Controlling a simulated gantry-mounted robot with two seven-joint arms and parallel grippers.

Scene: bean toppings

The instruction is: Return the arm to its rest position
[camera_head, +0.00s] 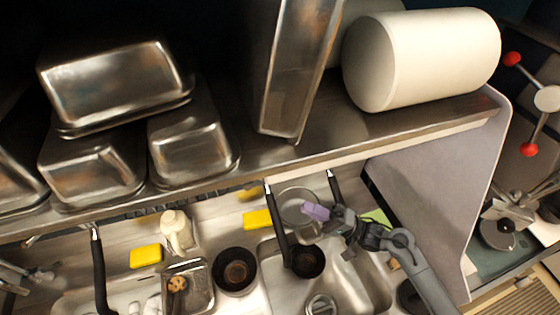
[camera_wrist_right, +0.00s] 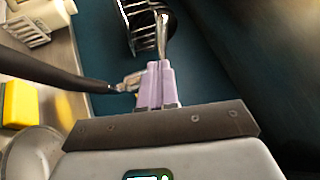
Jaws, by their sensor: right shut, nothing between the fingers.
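My right gripper (camera_head: 313,211), with purple fingers, is in the lower middle of the head view, over the sink area and below the shelf. Its arm comes in from the lower right. In the right wrist view the purple fingers (camera_wrist_right: 155,85) are together with nothing held between them. A black handle (camera_wrist_right: 60,70) with a metal end passes just left of the fingertips there; I cannot tell whether they touch. I cannot make out my left gripper in the head view.
A metal shelf (camera_head: 350,137) carries steel pans (camera_head: 110,85) and a large white roll (camera_head: 430,58). Below are a sink (camera_head: 355,285), a black bowl (camera_head: 235,271), a steel tray (camera_head: 201,283), yellow sponges (camera_head: 146,256) and upright black handles (camera_head: 277,222). A grey panel (camera_head: 425,190) stands right of the arm.

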